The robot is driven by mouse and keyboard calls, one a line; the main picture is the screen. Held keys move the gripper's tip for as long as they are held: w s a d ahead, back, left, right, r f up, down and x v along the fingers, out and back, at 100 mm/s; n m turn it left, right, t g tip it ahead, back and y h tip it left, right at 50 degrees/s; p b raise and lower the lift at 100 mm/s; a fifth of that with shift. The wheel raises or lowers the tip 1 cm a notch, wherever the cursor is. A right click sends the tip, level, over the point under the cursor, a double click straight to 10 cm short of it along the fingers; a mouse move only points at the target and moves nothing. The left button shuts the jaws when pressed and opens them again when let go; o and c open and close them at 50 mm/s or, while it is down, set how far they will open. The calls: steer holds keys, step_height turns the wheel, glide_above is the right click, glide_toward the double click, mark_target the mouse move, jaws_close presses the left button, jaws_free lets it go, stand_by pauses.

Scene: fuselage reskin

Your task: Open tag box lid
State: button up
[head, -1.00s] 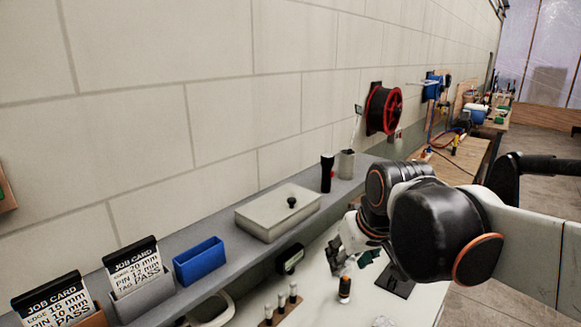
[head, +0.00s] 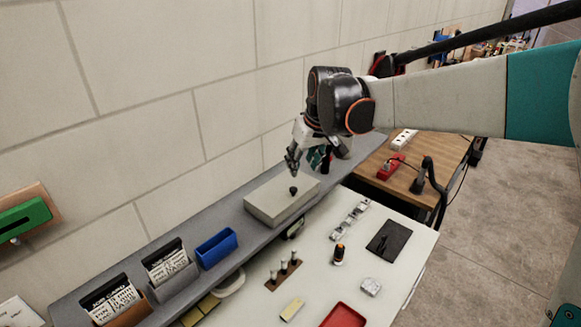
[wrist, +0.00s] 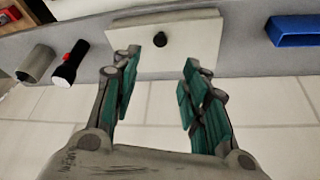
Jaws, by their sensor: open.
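The tag box (head: 262,212) is a pale grey box on the grey shelf against the wall. Its lid is on and has a dark round knob (head: 293,190) in the middle. In the wrist view the box lid (wrist: 190,48) lies ahead of the fingers, with the knob (wrist: 160,40) between their directions and beyond the tips. My gripper (head: 304,165) is above the box, near the knob but apart from it. Its two green-padded fingers (wrist: 161,58) are spread wide and hold nothing.
A blue bin (head: 217,249) and job card holders (head: 170,264) stand left of the box on the shelf (head: 228,285). In the wrist view a flashlight (wrist: 68,65) and grey cup (wrist: 37,64) stand beside the box. The white table (head: 335,281) below holds small parts and a red tray (head: 343,316).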

mark_target(293, 188)
steer(key=x, duration=1.2)
steer(key=shift+w+f, duration=0.15)
jaws_close()
